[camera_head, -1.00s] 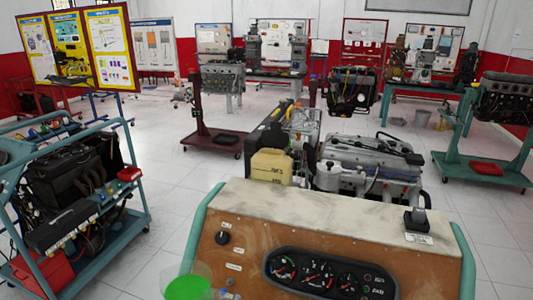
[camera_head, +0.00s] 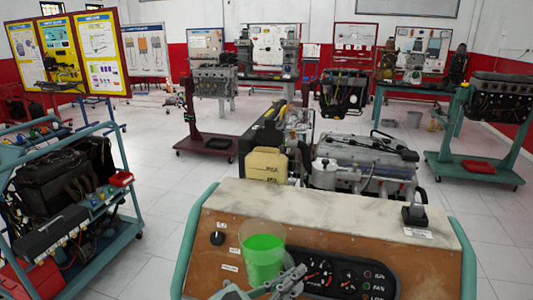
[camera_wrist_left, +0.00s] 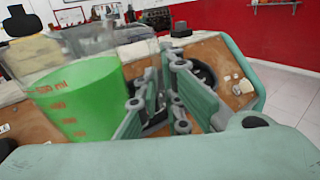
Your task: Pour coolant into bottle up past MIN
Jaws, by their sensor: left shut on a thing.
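A clear beaker of green coolant (camera_head: 263,256) is held upright in front of the brown panel in the head view. My left gripper (camera_head: 282,283) comes in at the bottom and is shut on it. In the left wrist view the beaker (camera_wrist_left: 80,95) shows red volume marks, and the gripper fingers (camera_wrist_left: 155,100) are beside it. The yellowish coolant bottle (camera_head: 266,165) stands behind the panel, left of the engine, with dark marks low on its front. The beaker is nearer to me and lower in the picture than the bottle, apart from it. My right gripper is not in view.
The engine (camera_head: 365,165) stands right of the bottle. The trainer's panel top (camera_head: 330,205) lies between me and the bottle, with gauges (camera_head: 325,272) on its front and a dark switch (camera_head: 415,215) at right. Another trainer cart (camera_head: 75,195) is at left.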

